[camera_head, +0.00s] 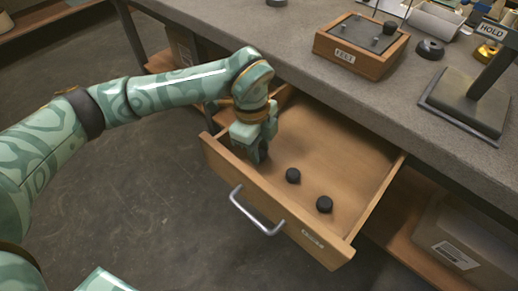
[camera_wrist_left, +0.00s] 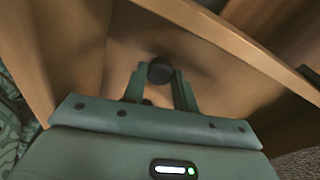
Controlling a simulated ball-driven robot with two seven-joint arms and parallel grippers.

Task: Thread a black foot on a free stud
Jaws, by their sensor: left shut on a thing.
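My left gripper (camera_head: 258,152) reaches down into the open wooden drawer (camera_head: 335,135), near its left end. In the left wrist view its fingers (camera_wrist_left: 160,85) are shut on a round black foot (camera_wrist_left: 160,70). The head view hides that foot behind the gripper. Two more black feet, one (camera_head: 293,175) nearer the gripper and one (camera_head: 325,204) to its right, lie on the drawer floor. On the bench, a wooden block labelled FEET (camera_head: 360,50) has a dark top with small studs (camera_head: 374,41). A black foot (camera_head: 390,27) sits at its back right corner. My right gripper is not in view.
The drawer's front panel with its metal handle (camera_head: 255,212) and side walls surround the gripper. The bench edge overhangs the drawer's back.

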